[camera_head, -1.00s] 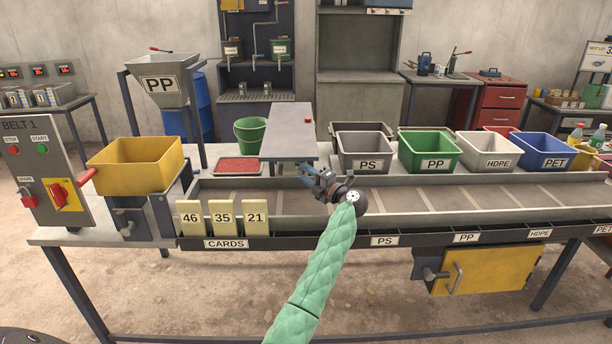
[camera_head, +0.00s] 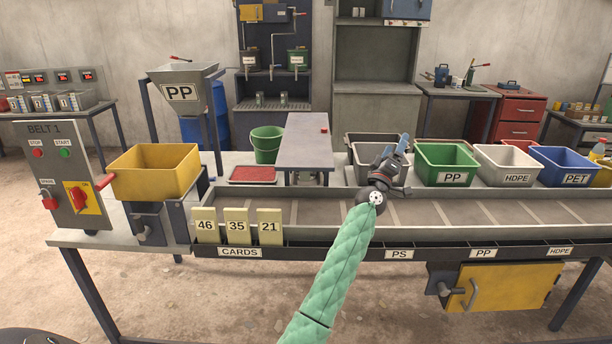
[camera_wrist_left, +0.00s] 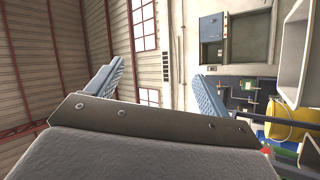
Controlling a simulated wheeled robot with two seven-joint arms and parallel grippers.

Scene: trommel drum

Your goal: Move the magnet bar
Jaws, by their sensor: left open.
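No part is clearly marked as the magnet bar. A long grey flat plate (camera_head: 306,152) with a small red knob (camera_head: 324,130) stands behind the belt trough in the head view; I cannot tell whether it is the bar. My left gripper (camera_head: 396,149), on the green-sleeved arm, is over the belt trough (camera_head: 440,211), in front of the grey PS bin (camera_head: 365,158). Its fingers point up, apart and empty. In the left wrist view the open fingers (camera_wrist_left: 160,80) have only wall and background between them. My right gripper is not in view.
Green PP (camera_head: 440,179), white HDPE (camera_head: 515,180) and blue PET (camera_head: 575,180) bins stand right of the gripper. Cards 46, 35 and 21 (camera_head: 237,226) stand at the trough's left end. A yellow bin (camera_head: 155,172) and green bucket (camera_head: 267,143) are left.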

